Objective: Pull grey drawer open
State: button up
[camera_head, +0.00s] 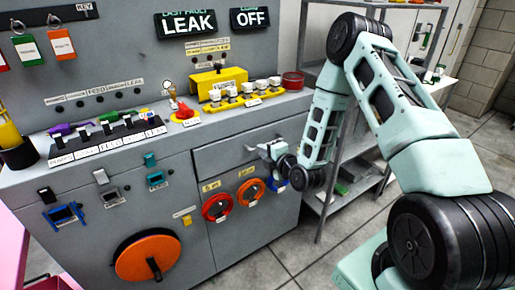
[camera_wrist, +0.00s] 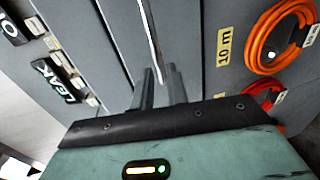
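The grey drawer (camera_head: 225,154) is a wide, low panel in the front of the grey cabinet, and it looks shut. In the wrist view the drawer front (camera_wrist: 122,22) fills the upper middle, with a slim metal bar handle (camera_wrist: 149,35) across it. My gripper (camera_head: 268,150) is at the drawer front in the head view and hides part of it, including most of the handle. In the wrist view my gripper (camera_wrist: 160,75) has its two dark fingers apart, with the end of the handle showing between the tips. I cannot tell whether they touch it.
Below the drawer, red (camera_head: 217,207) and orange (camera_head: 251,192) hose coils hang on the cabinet front. An orange disc (camera_head: 146,256) is at lower left. A metal shelf rack (camera_head: 345,197) stands right of the cabinet. The tiled floor (camera_head: 290,255) in front is clear.

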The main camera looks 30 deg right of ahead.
jog(key=shift+x, duration=2.05)
grip_shut()
